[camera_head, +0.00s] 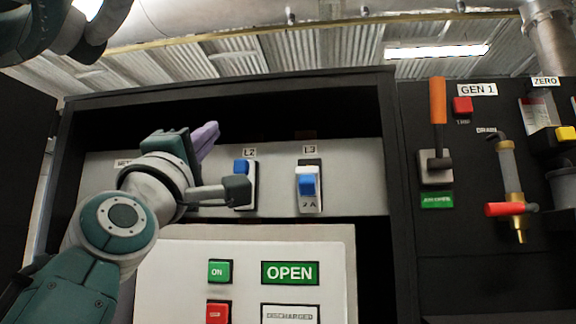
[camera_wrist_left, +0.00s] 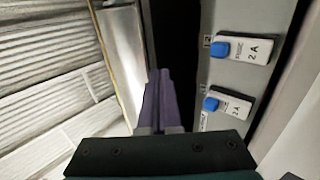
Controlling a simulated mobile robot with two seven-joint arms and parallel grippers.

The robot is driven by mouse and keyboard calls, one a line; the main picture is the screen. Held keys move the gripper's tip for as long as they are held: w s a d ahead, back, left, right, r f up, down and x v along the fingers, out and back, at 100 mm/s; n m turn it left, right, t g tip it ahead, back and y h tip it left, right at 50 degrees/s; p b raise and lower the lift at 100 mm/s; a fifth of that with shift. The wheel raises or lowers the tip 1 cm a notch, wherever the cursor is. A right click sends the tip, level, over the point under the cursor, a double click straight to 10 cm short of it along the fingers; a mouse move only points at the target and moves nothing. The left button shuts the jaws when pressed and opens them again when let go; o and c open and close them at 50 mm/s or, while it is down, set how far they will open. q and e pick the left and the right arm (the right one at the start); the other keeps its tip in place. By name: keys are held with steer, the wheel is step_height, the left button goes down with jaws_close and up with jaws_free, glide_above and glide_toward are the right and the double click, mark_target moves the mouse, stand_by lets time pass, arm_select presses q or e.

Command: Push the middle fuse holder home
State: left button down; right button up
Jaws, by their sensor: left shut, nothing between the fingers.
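The middle fuse holder (camera_head: 241,167), under the L2 label, has a blue block on a pale body in the grey panel (camera_head: 345,180). My wrist hides its lower part, and I cannot tell how deep it sits. The L3 fuse holder (camera_head: 307,186) is to its right, with a blue block and "2 A" below. My left gripper (camera_head: 207,138) has purple fingers, shut and empty, up and left of the middle holder, apart from it. In the left wrist view the fingers (camera_wrist_left: 156,98) point into the dark gap beside two blue-blocked holders (camera_wrist_left: 232,48) (camera_wrist_left: 226,105).
The black cabinet frame (camera_head: 250,93) surrounds the panel. Below is a pale panel with a green ON button (camera_head: 219,271) and an OPEN sign (camera_head: 290,273). At right are an orange lever (camera_head: 438,100), a red button (camera_head: 462,107) and a red-handled valve (camera_head: 506,209).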

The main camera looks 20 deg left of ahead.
arm_select(q)
steer(key=shift+s+d, duration=0.15)
steer(key=shift+s, duration=0.45)
steer(key=shift+s+d, duration=0.15)
steer(key=shift+s, duration=0.4)
